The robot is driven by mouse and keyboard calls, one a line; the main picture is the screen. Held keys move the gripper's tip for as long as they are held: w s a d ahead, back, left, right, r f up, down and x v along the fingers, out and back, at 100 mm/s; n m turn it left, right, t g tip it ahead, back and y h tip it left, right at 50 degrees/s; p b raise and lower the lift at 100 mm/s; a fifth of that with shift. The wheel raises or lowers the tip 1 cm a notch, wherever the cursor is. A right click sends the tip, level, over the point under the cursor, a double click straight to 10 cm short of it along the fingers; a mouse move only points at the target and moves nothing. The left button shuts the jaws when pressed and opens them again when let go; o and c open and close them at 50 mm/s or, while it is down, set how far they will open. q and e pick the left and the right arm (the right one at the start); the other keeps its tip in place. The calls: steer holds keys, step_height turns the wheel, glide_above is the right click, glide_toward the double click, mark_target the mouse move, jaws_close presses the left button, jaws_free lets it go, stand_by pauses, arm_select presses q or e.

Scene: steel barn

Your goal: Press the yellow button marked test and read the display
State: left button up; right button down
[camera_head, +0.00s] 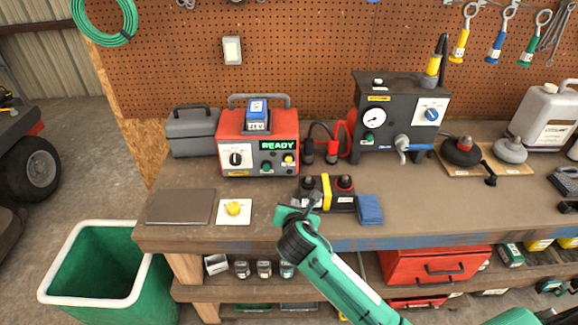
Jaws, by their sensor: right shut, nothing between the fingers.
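A red tester box (230,130) with a grey carry handle stands on the workbench, left of centre. Its display (278,146) shows READY in green letters. A yellow button (289,159) sits on its front at the lower right, beside a green one (266,167); the lettering near them is too small to read. My right gripper (312,201) is shut and empty, below and a little right of the yellow button, apart from it. It is in front of a black battery-like block with a yellow band (327,191) and hides part of it. My left gripper is not in view.
A white card with a yellow piece (234,209) and a flat grey plate (180,207) lie left. Black and red leads (332,145) stand beside the tester. A dark gauge unit (395,100) stands farther right.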

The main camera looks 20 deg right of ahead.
steer(key=w+r+n, duration=0.1)
steer(key=w+r+n+t, duration=0.1)
steer(key=r+n, duration=0.1)
steer(key=r, duration=0.1)
steer(key=shift+w+a+n+t, duration=0.3)
steer(key=shift+w, duration=0.1)
steer(key=p, duration=0.2)
glide_toward(288, 160)
steer(key=x, duration=0.5)
steer(key=shift+f, duration=0.2)
steer(key=shift+w+d, duration=0.25)
steer(key=shift+w, duration=0.4)
steer(key=shift+w, duration=0.1)
